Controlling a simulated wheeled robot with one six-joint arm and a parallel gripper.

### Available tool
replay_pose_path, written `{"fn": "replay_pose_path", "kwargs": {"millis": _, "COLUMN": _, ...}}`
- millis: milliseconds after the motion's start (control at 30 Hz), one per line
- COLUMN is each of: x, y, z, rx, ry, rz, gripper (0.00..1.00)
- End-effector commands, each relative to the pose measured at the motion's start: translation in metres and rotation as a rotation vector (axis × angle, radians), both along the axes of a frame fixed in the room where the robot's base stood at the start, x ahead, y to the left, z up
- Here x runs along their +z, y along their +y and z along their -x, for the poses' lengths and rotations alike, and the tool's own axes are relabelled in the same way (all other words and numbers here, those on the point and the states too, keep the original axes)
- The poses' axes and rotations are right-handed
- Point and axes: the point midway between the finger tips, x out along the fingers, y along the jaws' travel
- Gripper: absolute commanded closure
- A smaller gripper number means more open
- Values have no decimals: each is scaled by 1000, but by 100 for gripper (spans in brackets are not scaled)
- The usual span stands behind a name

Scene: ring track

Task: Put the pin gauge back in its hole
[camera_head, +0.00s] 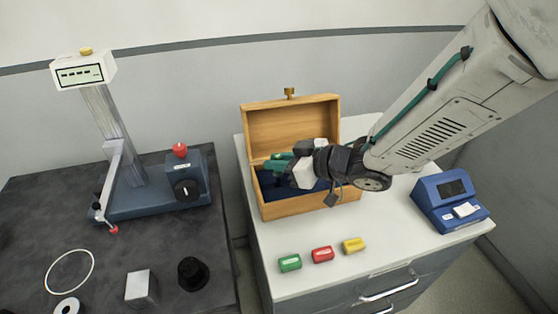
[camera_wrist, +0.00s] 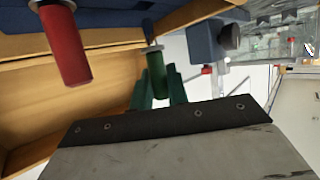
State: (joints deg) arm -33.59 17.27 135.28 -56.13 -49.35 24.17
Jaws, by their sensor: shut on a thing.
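My gripper (camera_head: 281,164) is inside the mouth of the open wooden box (camera_head: 310,206), over its blue insert. In the wrist view, the green fingers of my gripper (camera_wrist: 160,90) are shut on the green-handled pin gauge (camera_wrist: 156,75). Its darker shank (camera_wrist: 150,32) points away from the hand, toward the blue insert (camera_wrist: 110,14). I cannot tell whether its tip touches the insert, and the hole is not clearly seen. A red-handled gauge (camera_wrist: 66,45) stands in the insert beside it, apart from my fingers.
Green (camera_head: 290,263), red (camera_head: 322,254) and yellow (camera_head: 354,245) blocks lie on the white cabinet top before the box. A blue device (camera_head: 450,203) stands at the right. A dark table with a measuring stand (camera_head: 120,130) is at the left. The box lid (camera_head: 290,127) is up behind my gripper.

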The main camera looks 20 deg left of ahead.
Motion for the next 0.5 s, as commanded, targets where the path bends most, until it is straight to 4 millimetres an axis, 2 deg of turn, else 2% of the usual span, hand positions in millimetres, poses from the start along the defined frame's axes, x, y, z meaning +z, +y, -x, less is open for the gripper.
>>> {"fn": "replay_pose_path", "kwargs": {"millis": 500, "x": -11, "y": 0, "z": 0, "rx": 0, "ry": 1, "rz": 0, "gripper": 100}}
